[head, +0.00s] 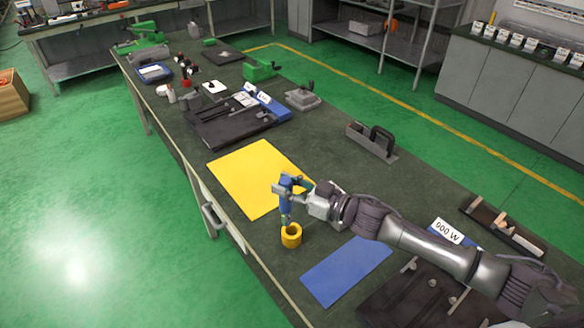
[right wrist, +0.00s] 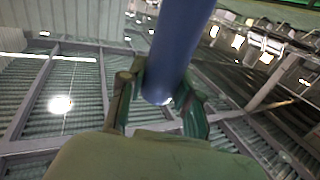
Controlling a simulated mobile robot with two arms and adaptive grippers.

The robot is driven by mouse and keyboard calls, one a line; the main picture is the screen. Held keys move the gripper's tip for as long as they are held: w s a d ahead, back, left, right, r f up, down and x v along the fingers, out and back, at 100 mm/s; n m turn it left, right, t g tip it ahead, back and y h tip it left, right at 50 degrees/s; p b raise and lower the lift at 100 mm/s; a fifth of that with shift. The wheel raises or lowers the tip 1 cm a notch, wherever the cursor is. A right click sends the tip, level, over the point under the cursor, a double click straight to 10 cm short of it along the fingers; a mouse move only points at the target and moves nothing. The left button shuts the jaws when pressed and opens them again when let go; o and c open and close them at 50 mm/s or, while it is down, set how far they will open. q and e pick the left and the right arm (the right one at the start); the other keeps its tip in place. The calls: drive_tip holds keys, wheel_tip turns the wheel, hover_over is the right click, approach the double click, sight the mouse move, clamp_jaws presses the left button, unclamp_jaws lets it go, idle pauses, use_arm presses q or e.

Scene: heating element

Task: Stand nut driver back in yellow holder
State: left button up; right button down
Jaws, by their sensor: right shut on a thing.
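The nut driver, with a blue handle (head: 286,204), is roughly upright in my right gripper (head: 290,186). Its lower end is directly over or at the mouth of the yellow holder (head: 291,239); I cannot tell whether the tip is inside. The holder is a short yellow cylinder with a dark opening, standing on the bench. In the right wrist view, the blue handle (right wrist: 178,45) runs between the two fingers of my right gripper (right wrist: 162,100), which is shut on it. The holder is not visible in that view. My left gripper is not in view.
A yellow mat (head: 252,178) lies behind the holder and a blue mat (head: 345,270) to its right. A dark tray (head: 410,300) sits near the front. A grey caddy (head: 372,143) stands farther back. The bench's left edge (head: 262,262) is close to the holder.

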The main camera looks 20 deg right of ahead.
drive_tip(key=shift+w+d+r, duration=0.4)
drive_tip(key=shift+w+d, duration=0.05)
drive_tip(key=shift+d, duration=0.3)
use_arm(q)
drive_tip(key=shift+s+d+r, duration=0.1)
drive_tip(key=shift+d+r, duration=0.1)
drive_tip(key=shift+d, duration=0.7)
use_arm(e)
drive_tip(key=shift+w+r, duration=0.15)
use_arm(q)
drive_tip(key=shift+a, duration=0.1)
use_arm(e)
drive_tip(key=shift+d, duration=0.1)
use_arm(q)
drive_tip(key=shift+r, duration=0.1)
